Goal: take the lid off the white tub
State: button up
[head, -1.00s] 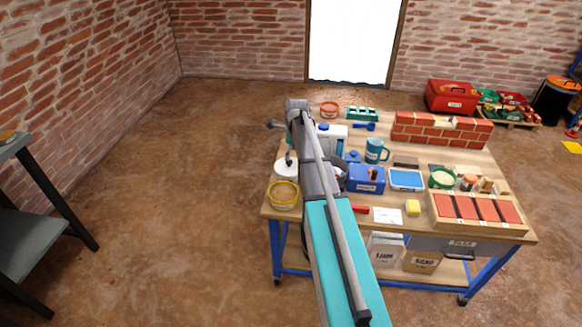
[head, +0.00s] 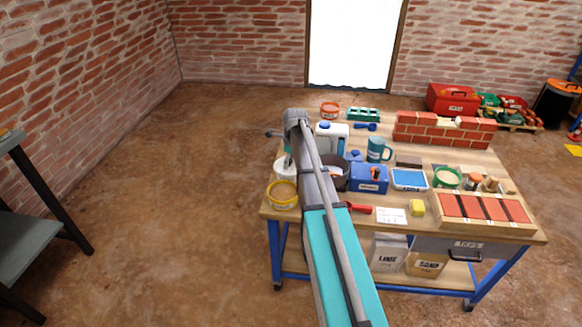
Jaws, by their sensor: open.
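The white tub (head: 284,172) stands near the left edge of the workbench, behind the yellow-rimmed tub. My arm hides part of it, and its lid is too small to make out clearly. My gripper (head: 288,161) is a small dark shape right over the top of the white tub. It is open; I cannot tell whether its fingers touch the lid.
A yellow-rimmed tub (head: 283,195) stands just in front. To the right are a dark bucket (head: 335,171), a blue box (head: 370,178) and a white jug (head: 331,137). Free floor (head: 180,200) lies left of the workbench (head: 440,236).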

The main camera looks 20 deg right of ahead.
jog(key=shift+c, duration=0.2)
grip_shut()
dwell(0.4)
jog(key=shift+r, duration=0.1)
notch_tip(320, 180, up, 2)
jog(key=p, duration=0.2)
jog(key=shift+r+p, duration=0.25)
jog(key=shift+p, duration=0.1)
jog(key=s+a+r+p, duration=0.1)
jog(key=s+r+p, duration=0.9)
jog(key=s, duration=0.4)
jog(key=shift+a+r, duration=0.15)
jog(key=shift+a, duration=0.05)
